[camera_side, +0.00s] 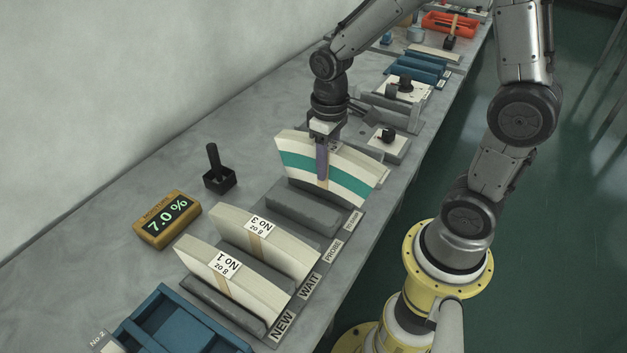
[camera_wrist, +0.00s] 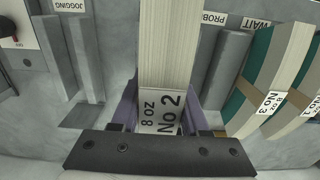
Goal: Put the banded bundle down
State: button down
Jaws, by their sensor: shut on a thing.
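My gripper (camera_side: 325,162) is shut on the banded bundle (camera_side: 355,178), a curved stack of pale blanks with a green stripe and a narrow tan band. In the wrist view, my gripper's purple fingers (camera_wrist: 160,112) stand on both sides of the bundle (camera_wrist: 168,50), whose label reads "8 oz No 2".
Bundles No 1 (camera_side: 235,283) and No 3 (camera_side: 270,243) stand by the NEW and WAIT labels. A grey divider (camera_side: 303,211) stands between No 3 and the held bundle. A yellow meter (camera_side: 166,218) reads 7.0 %. A stamp (camera_side: 217,172) and a blue tray (camera_side: 170,325) are nearby.

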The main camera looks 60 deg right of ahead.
aim_at(313, 181)
jog(key=w+f, duration=0.1)
jog(key=f, duration=0.1)
jog(key=w+f, duration=0.2)
jog(key=shift+w+d, duration=0.15)
jog(key=shift+w, duration=0.05)
jog(key=shift+w+f, duration=0.15)
jog(key=shift+f, duration=1.55)
jog(key=shift+f, duration=0.1)
jog(key=shift+c, duration=2)
grip_release()
jog(key=shift+f, duration=0.1)
